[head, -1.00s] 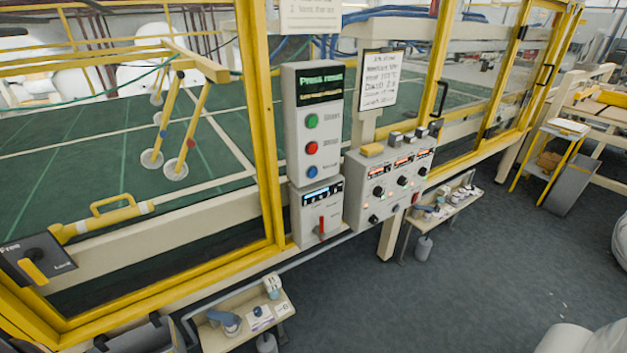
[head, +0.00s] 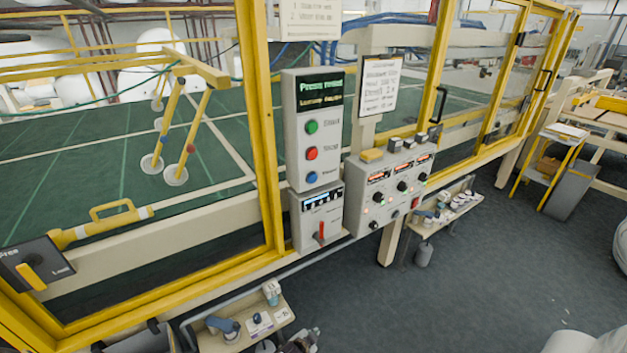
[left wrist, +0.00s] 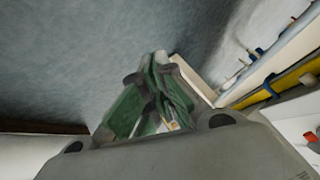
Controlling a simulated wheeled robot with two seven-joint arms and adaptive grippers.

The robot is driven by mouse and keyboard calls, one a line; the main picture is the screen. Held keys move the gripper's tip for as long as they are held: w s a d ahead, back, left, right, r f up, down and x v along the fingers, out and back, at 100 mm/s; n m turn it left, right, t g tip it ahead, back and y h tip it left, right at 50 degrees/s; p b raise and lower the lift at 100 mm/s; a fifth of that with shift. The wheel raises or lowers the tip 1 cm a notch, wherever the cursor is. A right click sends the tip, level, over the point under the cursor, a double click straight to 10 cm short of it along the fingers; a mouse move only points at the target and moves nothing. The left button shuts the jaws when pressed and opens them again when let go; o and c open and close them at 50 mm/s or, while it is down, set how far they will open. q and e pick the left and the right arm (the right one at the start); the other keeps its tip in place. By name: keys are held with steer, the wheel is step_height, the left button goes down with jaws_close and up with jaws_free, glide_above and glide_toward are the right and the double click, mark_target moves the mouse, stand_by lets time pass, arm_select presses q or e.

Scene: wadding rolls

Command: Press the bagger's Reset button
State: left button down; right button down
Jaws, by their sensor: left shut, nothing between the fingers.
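The bagger's control box (head: 318,100) is a grey upright panel on the yellow frame, with a green-lit display reading "Press reset". Below the display are a green button (head: 311,127), a red button (head: 311,153) and, lowest, the blue button (head: 312,178), whose label is blurred but looks like Reset. My left gripper (head: 302,341) just shows at the bottom edge of the head view, well below the box and apart from it. In the left wrist view its fingers (left wrist: 154,92) are shut and empty, above the grey floor. My right gripper is not in view.
A lower box with a red lever (head: 321,231) sits under the buttons. A panel with knobs (head: 390,190) juts out to the right. A small shelf (head: 238,338) with items is low, left of my gripper. Dark floor is open at right.

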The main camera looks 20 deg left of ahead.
arm_select(q)
steer(key=w+d+r+m+t, duration=0.1)
steer(key=w+r+m+t, duration=0.1)
steer(key=w+r, duration=0.5)
steer(key=w+d+r+m+t+p, duration=0.1)
steer(key=w+d+r+m, duration=0.15)
steer(key=r, duration=0.85)
steer(key=w+d+r+m+t, duration=0.1)
steer(key=w+r+m+t, duration=0.1)
steer(key=w+r, duration=0.45)
step_height(320, 180, up, 27)
steer(key=a+m+t+y, duration=0.2)
steer(key=m+t, duration=0.2)
steer(key=m, duration=0.6)
steer(key=shift+w+t+y+p, duration=0.3)
steer(key=shift+w, duration=0.15)
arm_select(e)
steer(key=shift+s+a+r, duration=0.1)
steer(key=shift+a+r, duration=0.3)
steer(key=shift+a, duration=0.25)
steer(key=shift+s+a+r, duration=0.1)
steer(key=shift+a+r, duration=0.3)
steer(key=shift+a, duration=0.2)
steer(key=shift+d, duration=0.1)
arm_select(q)
steer(key=shift+a, duration=0.15)
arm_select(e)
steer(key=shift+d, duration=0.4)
